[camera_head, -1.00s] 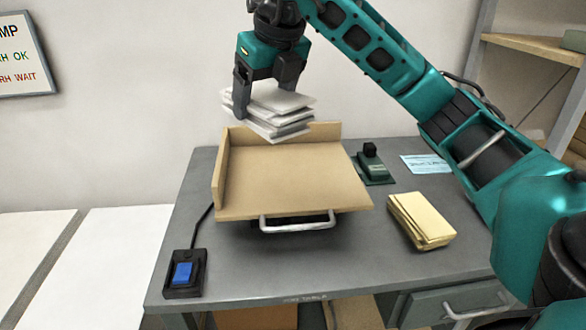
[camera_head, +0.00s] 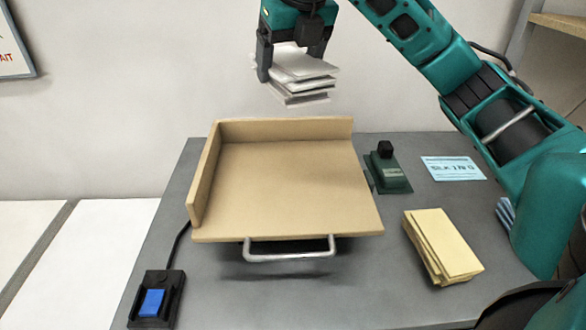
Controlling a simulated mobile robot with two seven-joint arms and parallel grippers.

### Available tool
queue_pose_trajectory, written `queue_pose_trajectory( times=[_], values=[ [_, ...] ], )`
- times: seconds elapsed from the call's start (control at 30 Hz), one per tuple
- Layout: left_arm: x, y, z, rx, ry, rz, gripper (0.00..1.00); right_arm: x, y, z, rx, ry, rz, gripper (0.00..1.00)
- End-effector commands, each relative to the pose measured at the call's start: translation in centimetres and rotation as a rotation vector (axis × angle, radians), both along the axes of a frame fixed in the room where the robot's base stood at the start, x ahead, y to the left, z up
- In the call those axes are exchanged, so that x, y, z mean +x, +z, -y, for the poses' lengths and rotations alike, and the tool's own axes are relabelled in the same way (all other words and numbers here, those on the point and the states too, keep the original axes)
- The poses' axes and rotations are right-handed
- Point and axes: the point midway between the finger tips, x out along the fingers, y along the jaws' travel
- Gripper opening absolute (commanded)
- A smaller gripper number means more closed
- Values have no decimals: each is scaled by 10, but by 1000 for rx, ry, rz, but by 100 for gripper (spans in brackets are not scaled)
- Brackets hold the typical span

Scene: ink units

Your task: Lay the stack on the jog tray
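The stack (camera_head: 300,82) of white sheets hangs in the air, slightly uneven at its edges, between the fingers of my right gripper (camera_head: 288,62). The gripper points down and is shut on the stack. The stack is above and behind the jog tray (camera_head: 285,190), apart from it. The jog tray is a tan board with raised walls at its left and back and a metal handle at its front. Its surface is empty. My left gripper is not in view.
A grey table holds a blue-button switch (camera_head: 152,302) at front left, a green stamp-like device (camera_head: 387,170) right of the tray, a pale blue card (camera_head: 453,168) and a stack of yellow paper (camera_head: 443,247). A sign (camera_head: 14,45) hangs on the left wall.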

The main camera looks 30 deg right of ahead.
Motion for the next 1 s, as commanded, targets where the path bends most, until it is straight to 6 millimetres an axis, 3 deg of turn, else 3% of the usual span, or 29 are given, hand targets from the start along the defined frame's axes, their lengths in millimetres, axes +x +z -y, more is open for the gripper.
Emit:
queue_pose_trajectory(
  times=[0.2,0.5,0.63,0.87,1.0],
  values=[
    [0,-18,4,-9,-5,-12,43,-1,-56,-1,2,3,-6,31],
    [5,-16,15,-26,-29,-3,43,-1,-127,0,0,0,-4,31],
    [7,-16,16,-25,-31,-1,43,-1,-145,0,-1,0,-1,31],
    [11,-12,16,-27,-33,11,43,-1,-160,0,0,0,-1,31],
    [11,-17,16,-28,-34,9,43,-1,-182,0,0,0,-3,31]
  ],
)
